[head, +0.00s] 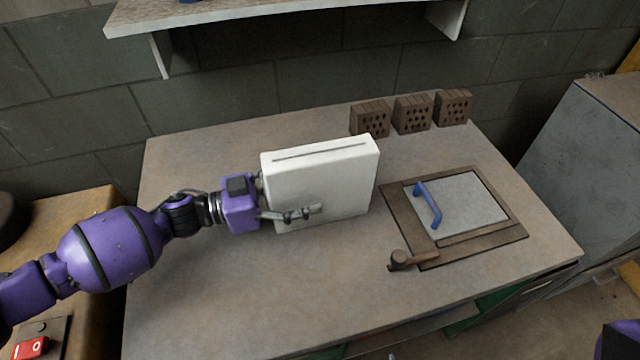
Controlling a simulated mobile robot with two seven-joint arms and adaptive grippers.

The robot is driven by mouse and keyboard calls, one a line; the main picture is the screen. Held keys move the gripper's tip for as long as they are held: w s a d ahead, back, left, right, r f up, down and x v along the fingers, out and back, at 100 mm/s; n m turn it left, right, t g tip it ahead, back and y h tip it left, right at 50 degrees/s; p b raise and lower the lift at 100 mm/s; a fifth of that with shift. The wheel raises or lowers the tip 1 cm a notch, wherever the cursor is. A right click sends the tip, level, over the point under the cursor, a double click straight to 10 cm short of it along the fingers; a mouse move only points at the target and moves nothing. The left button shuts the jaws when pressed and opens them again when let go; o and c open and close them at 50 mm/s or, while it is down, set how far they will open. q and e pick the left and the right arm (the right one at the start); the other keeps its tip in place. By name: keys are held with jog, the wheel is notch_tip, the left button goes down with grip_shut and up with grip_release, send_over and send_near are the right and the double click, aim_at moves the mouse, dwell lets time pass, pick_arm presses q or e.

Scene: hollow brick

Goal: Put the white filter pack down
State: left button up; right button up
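The white filter pack (330,180) is an upright white block with a thin dark slot along its top. It stands over the middle of the workbench; I cannot tell whether its bottom edge touches the surface. My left gripper (290,212) comes in from the left and is shut on the pack. One finger lies across the pack's front face; the other finger is hidden behind it. My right gripper is not in view; only a bit of purple shows at the bottom right corner.
The workbench (220,290) is clear in front and to the left. On the right a brown frame (400,215) holds a grey panel (465,205) with a blue handle (434,208); a brown lever (402,259) is at its near corner. Hollow bricks (413,114) line the back. A shelf (280,15) hangs above.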

pick_arm(q)
jog(key=c, duration=1.2)
jog(key=shift+r, duration=0.1)
